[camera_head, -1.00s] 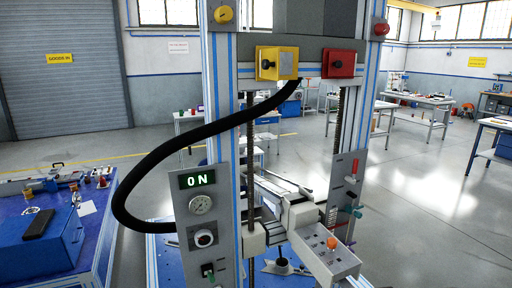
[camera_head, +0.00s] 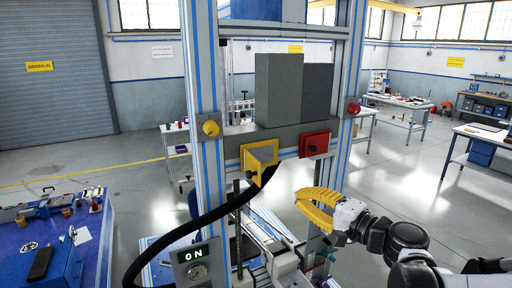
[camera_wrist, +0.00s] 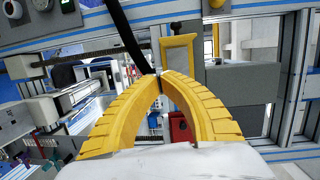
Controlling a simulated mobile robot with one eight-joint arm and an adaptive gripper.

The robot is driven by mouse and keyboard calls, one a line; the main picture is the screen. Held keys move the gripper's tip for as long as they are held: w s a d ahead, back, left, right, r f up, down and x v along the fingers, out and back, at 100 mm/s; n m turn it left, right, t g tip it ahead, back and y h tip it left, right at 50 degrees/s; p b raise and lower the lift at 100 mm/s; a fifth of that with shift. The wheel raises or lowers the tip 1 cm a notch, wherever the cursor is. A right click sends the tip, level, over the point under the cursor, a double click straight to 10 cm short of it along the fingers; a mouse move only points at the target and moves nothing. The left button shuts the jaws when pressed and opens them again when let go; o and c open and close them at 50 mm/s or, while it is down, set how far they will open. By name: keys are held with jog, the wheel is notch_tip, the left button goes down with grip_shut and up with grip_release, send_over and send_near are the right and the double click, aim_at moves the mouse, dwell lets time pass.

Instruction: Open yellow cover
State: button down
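The yellow cover (camera_head: 259,158) is on the dark crossbar of the tall frame, left of the red cover (camera_head: 314,143). It looks boxy, with a small dark knob low on its front; I cannot tell whether it stands ajar. In the wrist view the yellow cover (camera_wrist: 179,37) shows as a yellow border around a greyish middle, just beyond my fingertips. My gripper (camera_head: 301,199) has yellow ribbed fingers and is below and right of the cover, apart from it. In the wrist view the fingertips of my gripper (camera_wrist: 161,76) meet, with nothing visible between them.
A thick black hose (camera_head: 205,216) curves up to beneath the yellow cover. A yellow knob (camera_head: 210,128) and a red knob (camera_head: 353,107) sit on the uprights. A blue table (camera_head: 85,245) is at far left.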

notch_tip(320, 180, up, 2)
jog(key=d+r, duration=0.1)
jog(key=p, duration=0.4)
send_near(248, 169)
jog(key=x, duration=0.2)
jog(key=shift+w+m+t, duration=0.3)
jog(key=shift+w+t, duration=0.1)
jog(key=shift+s+r, duration=0.1)
